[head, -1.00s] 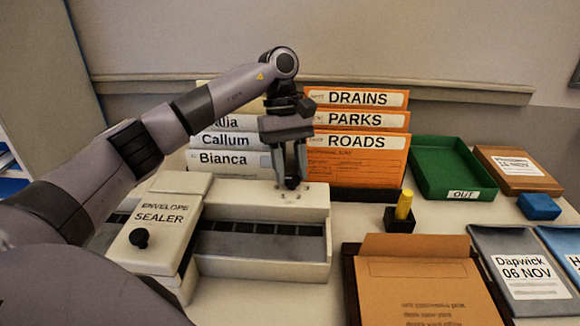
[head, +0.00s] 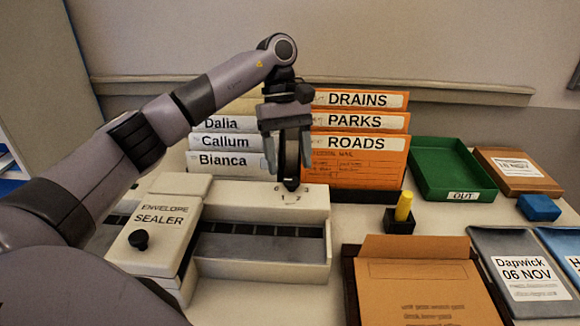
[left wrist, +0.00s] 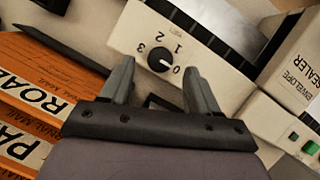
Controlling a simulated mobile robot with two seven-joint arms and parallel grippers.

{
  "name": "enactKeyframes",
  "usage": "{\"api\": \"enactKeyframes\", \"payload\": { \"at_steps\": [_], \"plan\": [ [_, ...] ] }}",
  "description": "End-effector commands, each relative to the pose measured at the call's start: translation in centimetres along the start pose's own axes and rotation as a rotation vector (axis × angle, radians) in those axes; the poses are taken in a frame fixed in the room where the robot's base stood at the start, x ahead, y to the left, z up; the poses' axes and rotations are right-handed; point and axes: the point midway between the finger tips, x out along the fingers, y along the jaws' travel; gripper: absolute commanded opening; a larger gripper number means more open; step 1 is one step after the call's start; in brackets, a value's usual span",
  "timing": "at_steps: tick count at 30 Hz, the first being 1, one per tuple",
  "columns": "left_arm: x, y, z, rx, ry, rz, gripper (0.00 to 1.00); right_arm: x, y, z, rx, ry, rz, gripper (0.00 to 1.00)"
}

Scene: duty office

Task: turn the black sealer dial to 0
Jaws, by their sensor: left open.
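The black sealer dial (head: 291,185) sits on the rear cream housing of the envelope sealer (head: 262,200), with the digits 0, 1, 2 and 3 around it. It also shows in the left wrist view (left wrist: 160,59), between and beyond the fingers. My left gripper (head: 288,167) is open and empty just above the dial, with a finger to either side and clear of it. It also shows in the left wrist view (left wrist: 160,70). The dial's pointer mark is too small to read for certain. My right gripper is not in view.
Orange folders (head: 355,160) and white name folders (head: 226,163) stand close behind the sealer. A black knob (head: 139,239) is on the sealer's front left lid. To the right are a yellow marker (head: 404,205) in a black holder, a green tray (head: 440,178) and a blue block (head: 539,207).

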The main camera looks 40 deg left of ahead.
Motion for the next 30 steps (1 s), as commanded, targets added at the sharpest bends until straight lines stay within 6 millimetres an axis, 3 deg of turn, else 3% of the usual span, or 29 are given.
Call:
{"api": "enactKeyframes", "payload": {
  "at_steps": [3,9,30],
  "plan": [
    [-2.2,0.1,0.1,-0.001,0.002,0.003,0.61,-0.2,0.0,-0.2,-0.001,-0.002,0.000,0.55],
    [-4.3,0.0,0.1,0.000,0.001,0.000,0.61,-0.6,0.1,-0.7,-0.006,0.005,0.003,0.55],
    [-4.9,0.0,0.1,0.001,0.001,0.000,0.61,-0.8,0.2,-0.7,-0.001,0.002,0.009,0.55]
  ]
}}
